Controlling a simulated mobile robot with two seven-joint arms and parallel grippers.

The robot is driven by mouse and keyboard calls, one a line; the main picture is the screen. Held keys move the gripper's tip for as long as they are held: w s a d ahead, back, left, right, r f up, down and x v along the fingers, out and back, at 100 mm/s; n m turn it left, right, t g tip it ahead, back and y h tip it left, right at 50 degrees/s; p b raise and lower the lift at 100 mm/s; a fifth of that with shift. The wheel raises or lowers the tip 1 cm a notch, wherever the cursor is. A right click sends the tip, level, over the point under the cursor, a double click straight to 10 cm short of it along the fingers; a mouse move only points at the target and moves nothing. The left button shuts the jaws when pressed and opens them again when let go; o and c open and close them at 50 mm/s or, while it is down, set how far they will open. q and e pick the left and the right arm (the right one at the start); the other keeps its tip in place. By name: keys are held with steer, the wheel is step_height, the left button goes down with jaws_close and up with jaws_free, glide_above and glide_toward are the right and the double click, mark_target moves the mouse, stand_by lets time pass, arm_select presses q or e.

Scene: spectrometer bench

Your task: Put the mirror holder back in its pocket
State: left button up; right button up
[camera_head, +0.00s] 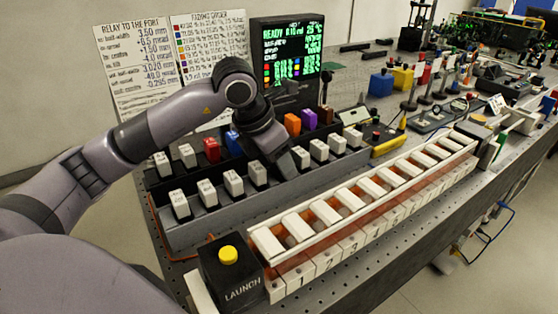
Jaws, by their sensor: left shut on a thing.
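My left gripper (283,163) reaches down over the front row of the grey rack (215,226), in a gap between white-topped blocks. It is shut on a holder that its own jaws mostly hide; I take this for the mirror holder. Whether the holder is seated in a pocket or held just above it cannot be told. A white-topped block (257,173) stands close on its left and another white block (301,157) close on its right. My right gripper is not in view.
A back row holds a red block (212,149), an orange block (292,123) and a purple block (309,118). In front runs a long numbered rail (345,240) with white caps, and the LAUNCH box (232,280). A lit screen (288,50) stands behind.

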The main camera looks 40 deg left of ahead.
arm_select(q)
steer(key=shift+s+f, duration=0.15)
steer(key=shift+f, duration=0.4)
steer(key=o, duration=1.1)
steer(key=shift+o, duration=0.2)
steer(key=shift+f, duration=0.15)
steer(key=shift+d, duration=0.15)
steer(key=shift+r+p, duration=0.3)
steer(key=shift+r, duration=0.15)
steer(key=v, duration=1.1)
steer(key=shift+w+r, duration=0.25)
steer(key=shift+r, duration=0.1)
steer(key=shift+s+r, duration=0.2)
steer(key=shift+r, duration=0.3)
